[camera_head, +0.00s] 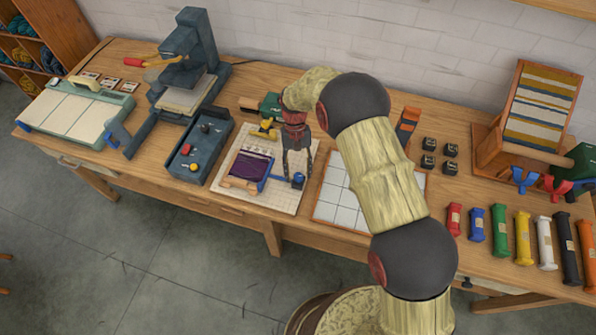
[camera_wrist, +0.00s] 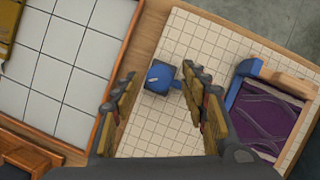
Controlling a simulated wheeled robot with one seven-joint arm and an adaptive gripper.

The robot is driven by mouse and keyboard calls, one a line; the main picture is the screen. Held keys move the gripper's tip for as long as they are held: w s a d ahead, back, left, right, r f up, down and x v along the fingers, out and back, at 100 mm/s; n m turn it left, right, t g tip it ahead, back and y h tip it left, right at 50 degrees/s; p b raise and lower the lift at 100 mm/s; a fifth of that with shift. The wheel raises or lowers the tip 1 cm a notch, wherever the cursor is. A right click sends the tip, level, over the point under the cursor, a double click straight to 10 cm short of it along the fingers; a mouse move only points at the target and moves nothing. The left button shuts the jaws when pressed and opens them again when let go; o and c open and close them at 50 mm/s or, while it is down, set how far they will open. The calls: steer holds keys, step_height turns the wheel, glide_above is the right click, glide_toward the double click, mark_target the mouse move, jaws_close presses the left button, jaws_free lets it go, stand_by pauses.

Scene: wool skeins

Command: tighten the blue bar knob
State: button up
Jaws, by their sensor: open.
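The blue bar knob (camera_head: 298,178) is a small blue piece at the right end of a blue bar, over a pale gridded board (camera_head: 287,203). In the wrist view the knob (camera_wrist: 159,77) shows between my fingertips, with a small pale mark on top. The blue bar (camera_wrist: 239,83) runs along a small frame holding purple wool (camera_head: 252,166). My gripper (camera_head: 297,172) points down, open and empty. In the wrist view my gripper (camera_wrist: 160,74) has one finger each side of the knob, with gaps. I cannot tell how far above it the fingertips are.
A yellow knob (camera_head: 266,128) and a green part (camera_head: 270,106) stand behind the frame. A dark control box (camera_head: 197,147) is left of the board. A white tiled tray (camera_head: 335,200) lies to its right. Several coloured rolls lie at the table's right.

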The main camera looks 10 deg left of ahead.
steer(key=v, duration=1.2)
stand_by(0.3)
